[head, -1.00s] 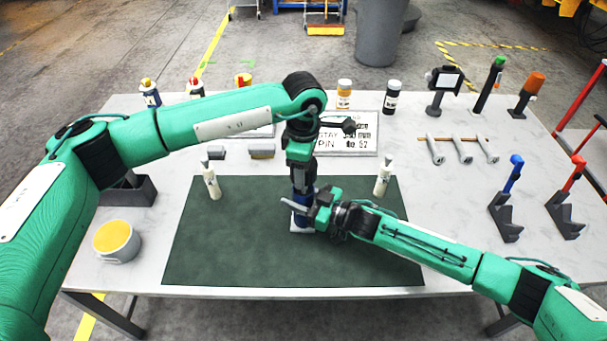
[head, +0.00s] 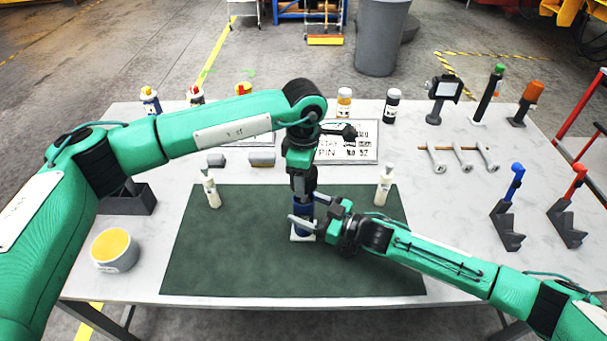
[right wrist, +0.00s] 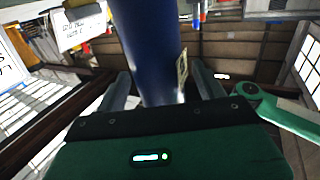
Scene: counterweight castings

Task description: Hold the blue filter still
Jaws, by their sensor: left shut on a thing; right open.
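The blue filter (head: 303,211) stands upright on a small white base (head: 299,238) on the dark green mat (head: 235,260), near its middle. My left gripper (head: 303,193) comes down from above and is shut on the filter's upper part. My right gripper (head: 304,222) reaches in from the right, low on the filter, with its fingers open. In the right wrist view the filter (right wrist: 150,50) is a dark blue cylinder between my two spread fingers, with a pale label on its right side. Whether either finger touches it I cannot tell. Its top is hidden by my left gripper.
White bottles (head: 210,188) and (head: 383,186) stand at the mat's back edge. A sign (head: 348,152) lies behind. A yellow-topped pot (head: 115,250) is at left; black stands with blue (head: 507,225) and red (head: 567,222) handles are at right. The mat's front is clear.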

